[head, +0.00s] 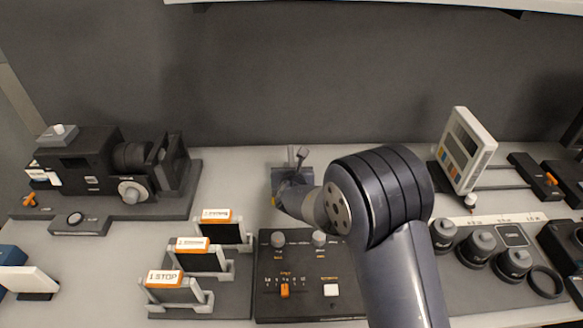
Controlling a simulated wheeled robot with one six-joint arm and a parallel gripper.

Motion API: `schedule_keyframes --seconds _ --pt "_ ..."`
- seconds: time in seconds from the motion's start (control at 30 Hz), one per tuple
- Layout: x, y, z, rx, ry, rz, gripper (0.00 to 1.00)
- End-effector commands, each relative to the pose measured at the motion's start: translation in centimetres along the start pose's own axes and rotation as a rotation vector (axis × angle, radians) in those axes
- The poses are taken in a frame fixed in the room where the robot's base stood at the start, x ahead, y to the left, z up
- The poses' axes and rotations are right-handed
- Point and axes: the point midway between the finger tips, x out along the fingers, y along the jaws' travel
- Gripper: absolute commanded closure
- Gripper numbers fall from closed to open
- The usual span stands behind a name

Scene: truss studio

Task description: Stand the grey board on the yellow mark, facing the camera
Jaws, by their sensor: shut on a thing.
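My gripper (287,194) is over the back middle of the table, seen from behind, and its fingertips are mostly hidden by my wrist. It is shut on what looks like the grey board (281,173), a small dark grey plate with a short stalk rising at its back. Whether the board touches the table, and which way its face points, I cannot tell. A small yellow patch shows at the gripper's left side; I cannot tell if it is the yellow mark or part of the gripper. The black camera (95,165) stands on its base at the left, lens toward the right.
Several filters with orange labels (193,245) stand in a rack left of the control panel (272,300). A white-framed chart with colour patches (482,134) stands at the right, behind several round black caps (480,243). The table between camera and gripper is clear.

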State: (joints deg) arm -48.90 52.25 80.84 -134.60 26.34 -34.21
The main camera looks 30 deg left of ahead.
Motion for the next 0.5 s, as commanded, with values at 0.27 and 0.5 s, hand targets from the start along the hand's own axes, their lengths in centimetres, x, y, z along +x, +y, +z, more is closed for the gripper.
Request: schedule_keyframes --seconds 0.27,0.5 --pt "0.09 -0.01 -0.21 0.0 0.0 0.0 0.81" --pt "0.08 -0.01 -0.19 0.0 0.0 0.0 0.62"
